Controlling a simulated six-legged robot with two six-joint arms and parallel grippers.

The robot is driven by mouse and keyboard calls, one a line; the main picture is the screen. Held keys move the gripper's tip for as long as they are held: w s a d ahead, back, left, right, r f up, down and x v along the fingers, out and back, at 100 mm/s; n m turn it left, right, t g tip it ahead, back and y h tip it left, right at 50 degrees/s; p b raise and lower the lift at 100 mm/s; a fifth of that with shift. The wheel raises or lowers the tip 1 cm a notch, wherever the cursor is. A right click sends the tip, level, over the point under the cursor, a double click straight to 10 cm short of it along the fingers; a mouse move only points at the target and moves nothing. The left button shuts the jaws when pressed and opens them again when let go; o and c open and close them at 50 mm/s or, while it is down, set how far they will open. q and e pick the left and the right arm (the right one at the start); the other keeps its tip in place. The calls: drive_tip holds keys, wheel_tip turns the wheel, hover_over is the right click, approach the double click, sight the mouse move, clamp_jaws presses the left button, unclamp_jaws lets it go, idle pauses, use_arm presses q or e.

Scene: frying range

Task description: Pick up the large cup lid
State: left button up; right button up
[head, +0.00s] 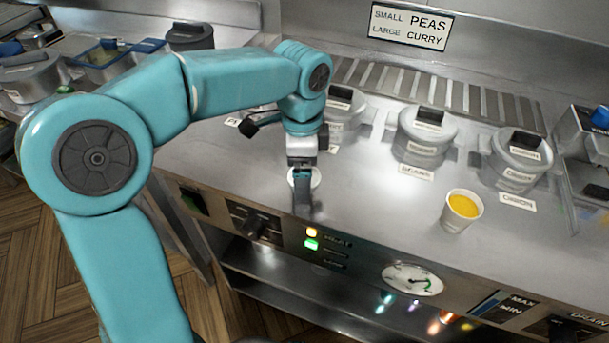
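My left gripper (303,192) points down at the front of the steel counter, in the middle of the view. A small white round disc, which looks like a cup lid (316,178), lies at its fingers. The gripper hides much of the disc, so I cannot tell its size or whether the fingers grip it. The dark fingers overlap in this view, so their opening does not show. A white cup (458,220) with yellow contents stands uncovered to the right, apart from the gripper. My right gripper is not in view.
Several lidded grey pots, such as the middle one (424,138), stand along the back with labels before them. A sign (411,25) reads small peas, large curry. The front panel has lit buttons (311,238) and a gauge (412,279). Counter between gripper and cup is clear.

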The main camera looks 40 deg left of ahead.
use_arm(q)
drive_tip(key=c, duration=1.1)
drive_tip(key=shift+r, duration=0.1)
